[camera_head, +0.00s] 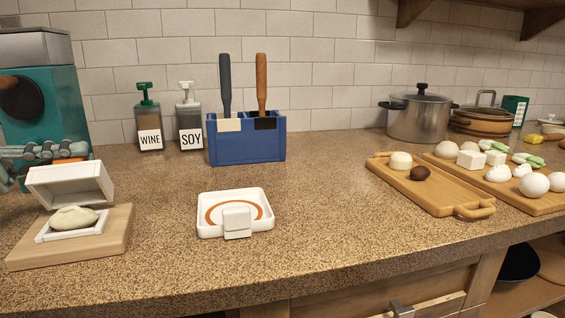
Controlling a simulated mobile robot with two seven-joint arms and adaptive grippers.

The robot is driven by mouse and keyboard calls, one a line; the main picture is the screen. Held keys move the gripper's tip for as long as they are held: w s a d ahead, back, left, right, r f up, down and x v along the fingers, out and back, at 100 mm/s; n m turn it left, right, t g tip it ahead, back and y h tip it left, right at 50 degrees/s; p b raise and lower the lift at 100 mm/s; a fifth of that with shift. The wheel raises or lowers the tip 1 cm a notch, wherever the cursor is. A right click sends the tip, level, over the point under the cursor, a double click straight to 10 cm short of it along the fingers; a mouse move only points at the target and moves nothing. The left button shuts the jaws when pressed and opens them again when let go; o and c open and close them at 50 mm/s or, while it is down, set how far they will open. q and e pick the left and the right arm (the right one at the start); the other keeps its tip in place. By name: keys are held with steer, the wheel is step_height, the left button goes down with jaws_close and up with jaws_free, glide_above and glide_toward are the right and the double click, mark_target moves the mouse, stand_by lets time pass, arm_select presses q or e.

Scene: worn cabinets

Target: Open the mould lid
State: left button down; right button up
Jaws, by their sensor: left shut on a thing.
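The white mould (72,226) sits on a light wooden board at the left of the counter. A pale lump of dough (74,217) lies in its base. The white mould lid (70,186) stands raised and tilted back, with its hollow underside facing forward. My left gripper (52,156) is at the far left, just behind the lid's upper edge, and is shut on the lid. The raised lid and the clutter behind it hide much of the fingers. My right gripper is not in view.
A teal machine (45,105) stands behind the mould. A white dish (208,228) with an orange ring is mid-counter. Behind are wine (150,138) and soy (190,138) dispensers and a blue holder (247,150). Wooden trays (440,195) are at right. The counter between mould and dish is clear.

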arm_select(q)
steer(key=shift+w, duration=0.1)
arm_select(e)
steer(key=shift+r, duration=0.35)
arm_select(q)
steer(key=shift+w+a+r+n+p, duration=0.25)
steer(key=shift+n+p, duration=0.35)
steer(key=shift+p, duration=0.5)
steer(key=shift+w+f+n, duration=0.2)
steer(key=shift+w+n, duration=0.05)
steer(key=shift+n, duration=0.05)
steer(key=shift+w+f+n, duration=0.3)
steer(key=shift+n, duration=0.1)
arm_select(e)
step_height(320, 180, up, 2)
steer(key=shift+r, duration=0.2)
